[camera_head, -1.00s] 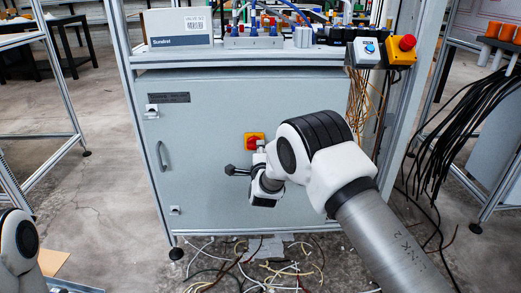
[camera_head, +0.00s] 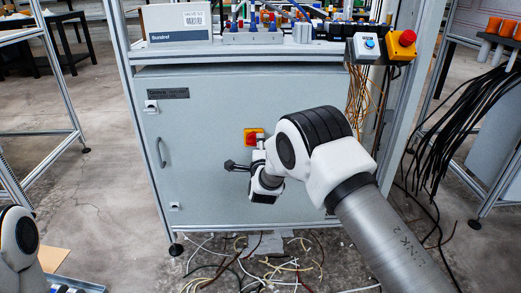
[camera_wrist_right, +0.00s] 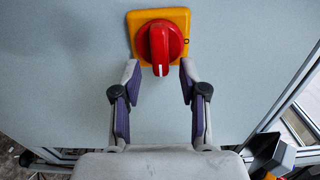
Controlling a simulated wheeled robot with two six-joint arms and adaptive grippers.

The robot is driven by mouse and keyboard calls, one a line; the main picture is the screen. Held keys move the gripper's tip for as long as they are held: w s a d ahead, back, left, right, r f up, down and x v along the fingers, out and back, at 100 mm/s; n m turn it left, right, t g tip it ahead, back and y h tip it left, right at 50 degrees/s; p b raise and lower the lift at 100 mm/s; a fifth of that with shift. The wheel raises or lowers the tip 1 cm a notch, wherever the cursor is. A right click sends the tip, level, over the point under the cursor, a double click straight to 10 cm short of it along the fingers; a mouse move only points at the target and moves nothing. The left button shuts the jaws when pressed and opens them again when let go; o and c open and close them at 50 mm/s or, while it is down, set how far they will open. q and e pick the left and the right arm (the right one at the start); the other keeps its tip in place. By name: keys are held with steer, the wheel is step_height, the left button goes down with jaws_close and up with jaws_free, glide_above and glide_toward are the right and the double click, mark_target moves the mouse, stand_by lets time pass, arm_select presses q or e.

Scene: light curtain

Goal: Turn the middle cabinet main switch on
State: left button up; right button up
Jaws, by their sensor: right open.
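The main switch (camera_head: 253,135) is a red rotary knob on a yellow square plate on the grey cabinet door (camera_head: 205,190). In the right wrist view the red knob (camera_wrist_right: 160,43) has its handle upright in the picture, and a small mark shows on the plate to its right. My right gripper (camera_wrist_right: 158,72) is open, with its two purple-padded fingers apart at the lower edge of the plate, one each side of the handle's lower end. In the head view the gripper (camera_head: 259,143) is small and partly hidden by my wrist. Only a part of my left arm shows; its gripper does not.
A yellow box with a red button (camera_head: 401,45) and a grey box with a blue button (camera_head: 366,48) sit at the upper right. Dark cables (camera_head: 468,115) hang at the right. Loose wires (camera_head: 270,270) lie on the floor. The door handle (camera_head: 161,152) is at the left.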

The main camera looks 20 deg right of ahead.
steer(key=v, duration=1.2)
